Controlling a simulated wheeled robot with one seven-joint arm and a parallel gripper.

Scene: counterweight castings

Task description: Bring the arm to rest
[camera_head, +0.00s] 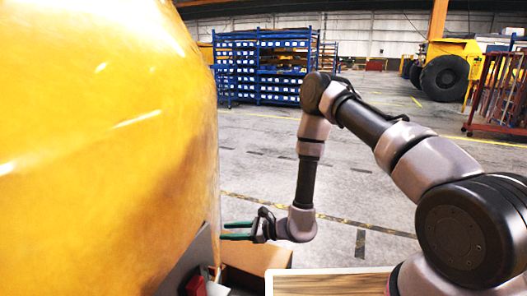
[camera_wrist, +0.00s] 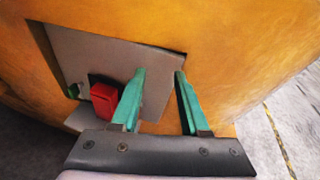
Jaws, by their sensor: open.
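My gripper (camera_head: 238,231) is at the end of my arm, low in the middle of the head view, with its green fingers pointing left toward the large yellow casting (camera_head: 110,120). In the wrist view my gripper (camera_wrist: 157,85) is open, its two green fingers apart with nothing between them. The fingers are in front of a grey plate (camera_wrist: 85,55) set in the yellow surface (camera_wrist: 220,35). A red block (camera_wrist: 104,103) sits on the plate, left of the left finger. I cannot tell whether a finger touches the plate.
A tan box-like surface (camera_head: 255,258) lies just below my gripper. A wooden top with a pale rim (camera_head: 330,284) is at the bottom. Blue shelving (camera_head: 265,70), a yellow vehicle (camera_head: 450,65) and a red rack (camera_head: 498,95) stand far back. Grey floor (camera_head: 370,185) is clear between.

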